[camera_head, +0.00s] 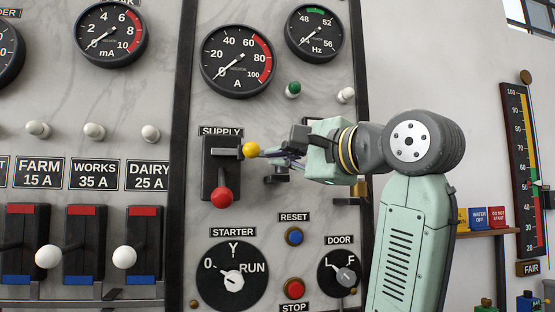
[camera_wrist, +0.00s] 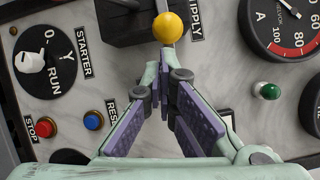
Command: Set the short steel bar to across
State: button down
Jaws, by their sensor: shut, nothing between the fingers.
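The short steel bar (camera_head: 227,152) lies level across the upper part of the black supply switch (camera_head: 211,180), with a yellow ball (camera_head: 251,148) on its right end. In the wrist view the yellow ball (camera_wrist: 168,27) is just beyond my fingertips, and the bar is mostly cut off by the top edge. The switch's red-knobbed handle (camera_head: 222,197) points down, below the bar. My gripper (camera_head: 266,154) is just right of the yellow ball, shut and empty. In the wrist view its fingers (camera_wrist: 166,75) converge near the ball; whether they touch it I cannot tell.
The starter dial (camera_head: 232,276), the blue reset button (camera_head: 294,236) and the door knob (camera_head: 344,276) are below. A green lamp (camera_head: 293,90) and round gauges are above. Breaker levers with white balls (camera_head: 124,257) stick out at left. A shelf with colored blocks (camera_head: 480,218) is at right.

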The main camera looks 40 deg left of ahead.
jog(key=v, duration=1)
jog(key=shift+w, duration=0.1)
